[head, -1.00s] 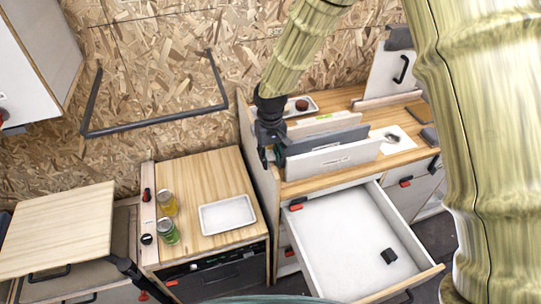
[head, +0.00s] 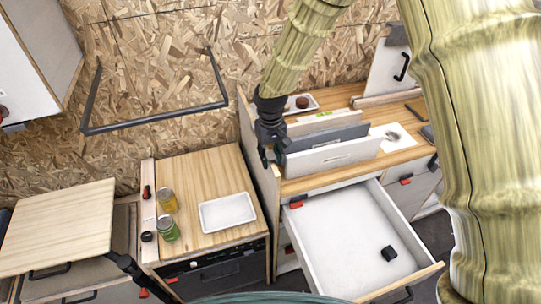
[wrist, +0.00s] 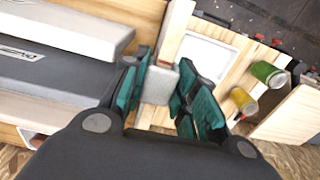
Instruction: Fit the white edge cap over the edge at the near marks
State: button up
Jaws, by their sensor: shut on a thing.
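My gripper (head: 268,158) is at the top edge of the upright wooden side panel (head: 257,157), at the left end of the counter in the head view. In the wrist view my gripper (wrist: 160,97) has its teal fingers on either side of the pale edge cap (wrist: 158,84) and is shut on it.
White and grey upright boards (head: 335,157) stand close to the right of my gripper. An open drawer (head: 345,240) juts out below. A black rail (head: 150,122) is on the wall.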

jog(key=o, duration=0.8)
jog(key=shift+o, duration=0.2)
jog(key=shift+r, duration=0.1)
notch_tip(320, 180, up, 12)
dwell(0.5)
